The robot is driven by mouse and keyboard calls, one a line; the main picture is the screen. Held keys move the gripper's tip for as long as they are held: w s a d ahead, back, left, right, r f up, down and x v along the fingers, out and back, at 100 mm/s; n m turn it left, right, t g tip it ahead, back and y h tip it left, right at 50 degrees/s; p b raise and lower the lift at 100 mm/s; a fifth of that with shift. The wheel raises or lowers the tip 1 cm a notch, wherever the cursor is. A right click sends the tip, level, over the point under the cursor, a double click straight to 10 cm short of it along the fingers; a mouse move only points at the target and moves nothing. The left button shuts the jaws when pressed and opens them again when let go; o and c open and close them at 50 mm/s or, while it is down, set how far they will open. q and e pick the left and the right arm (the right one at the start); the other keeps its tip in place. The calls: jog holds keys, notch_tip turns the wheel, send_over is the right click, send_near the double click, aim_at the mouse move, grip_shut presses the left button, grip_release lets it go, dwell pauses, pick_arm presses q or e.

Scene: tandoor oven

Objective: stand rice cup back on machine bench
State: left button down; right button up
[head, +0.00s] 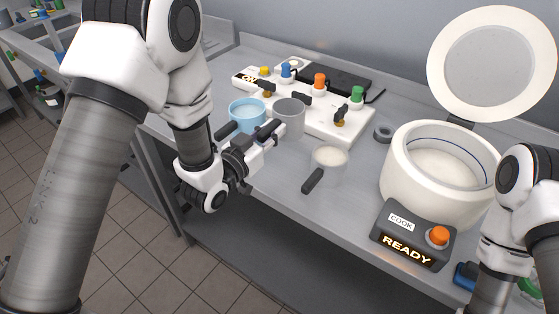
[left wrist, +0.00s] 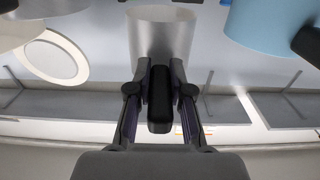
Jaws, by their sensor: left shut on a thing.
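A grey cup (head: 288,116) stands upright in the head view, at or just above the machine bench (head: 285,180); I cannot tell whether its base touches. My left gripper (head: 270,138) is at its near side. In the left wrist view the gripper (left wrist: 160,95) is shut on the black handle (left wrist: 159,115) of the grey cup (left wrist: 160,35). A second cup (head: 330,156), filled with white rice-like grains, stands on the bench to the right, its dark handle (head: 313,180) pointing toward the front edge. My right gripper is out of view; only part of the right arm shows.
A light blue cup (head: 247,114) stands close left of the grey cup. Behind are white boards with coloured knobs (head: 320,82). The white cooker (head: 438,180) and its READY panel (head: 411,237) fill the right side. Bare bench lies around the grain-filled cup.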

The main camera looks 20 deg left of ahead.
pick_arm(q)
jog(key=f, duration=0.4)
jog(key=f+p, duration=0.1)
jog(key=f, duration=0.2)
jog(key=shift+s, duration=0.35)
jog(key=shift+w+f, duration=0.25)
jog(key=shift+f, duration=0.1)
jog(key=shift+s+f+b, duration=0.1)
jog(key=shift+s+b, duration=0.1)
jog(key=shift+b, duration=0.1)
jog(key=c, duration=1.4)
grip_release()
jog(key=o, duration=0.3)
jog(key=shift+w, duration=0.1)
jog(key=shift+o, duration=0.2)
